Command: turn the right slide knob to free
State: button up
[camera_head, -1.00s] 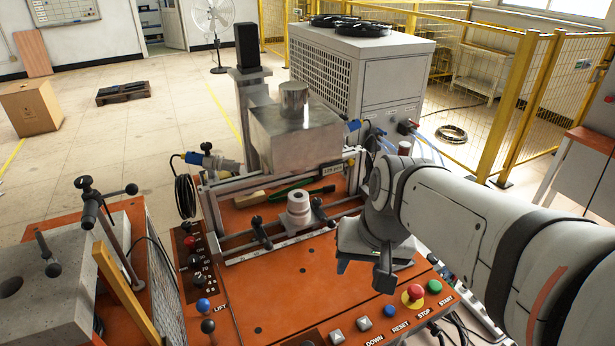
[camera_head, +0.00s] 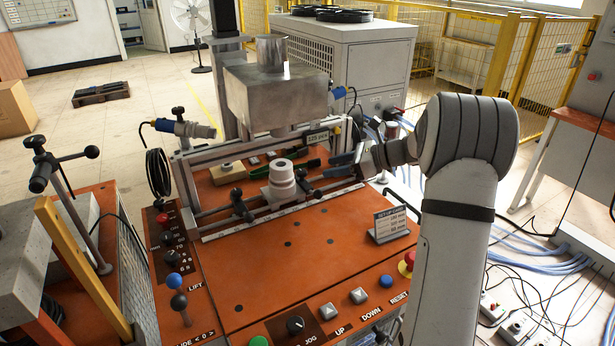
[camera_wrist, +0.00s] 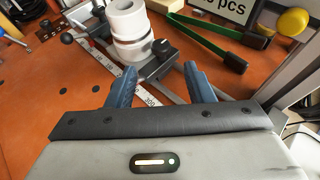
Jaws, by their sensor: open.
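The right slide knob (camera_head: 304,187) is a small black handle on the front rail, just right of the white stacked cylinder (camera_head: 282,180). In the wrist view the right slide knob (camera_wrist: 157,66) and its block appear ahead of and between the finger ends. My gripper (camera_head: 331,166) reaches in from the right at rail height. In the wrist view my gripper (camera_wrist: 161,82) is open, with its two blue fingers apart. I cannot tell whether either finger touches the knob. The left slide knob (camera_head: 240,205) is at the other side of the cylinder.
A grey metal block (camera_head: 275,95) hangs above the cylinder. A setup card (camera_head: 390,223) stands at the right. The orange tabletop (camera_head: 270,265) in front is mostly clear.

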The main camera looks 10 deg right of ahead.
aim_at(303, 171)
jog(key=x, duration=0.7)
jog(key=shift+w+a+f, duration=0.1)
jog(key=shift+w+a, duration=0.05)
jog(key=shift+a, duration=0.1)
jog(key=shift+c, duration=0.5)
jog(key=c, duration=0.8)
jog(key=n+g+p, duration=0.1)
jog(key=g+y+p, duration=0.1)
jog(key=p, duration=0.1)
jog(key=shift+w+d+r+n, duration=0.1)
jog(key=shift+w+r+n, duration=0.15)
jog(key=shift+n, duration=0.15)
jog(key=shift+c, duration=0.2)
jog(key=shift+w+f+n+g+p, duration=0.15)
jog(key=shift+w+n+g+p, duration=0.05)
jog(key=shift+n+g+p, duration=0.95)
jog(key=shift+f+n+g+y, duration=0.15)
jog(key=shift+n+g+y, duration=0.1)
jog(key=shift+g+y, duration=0.1)
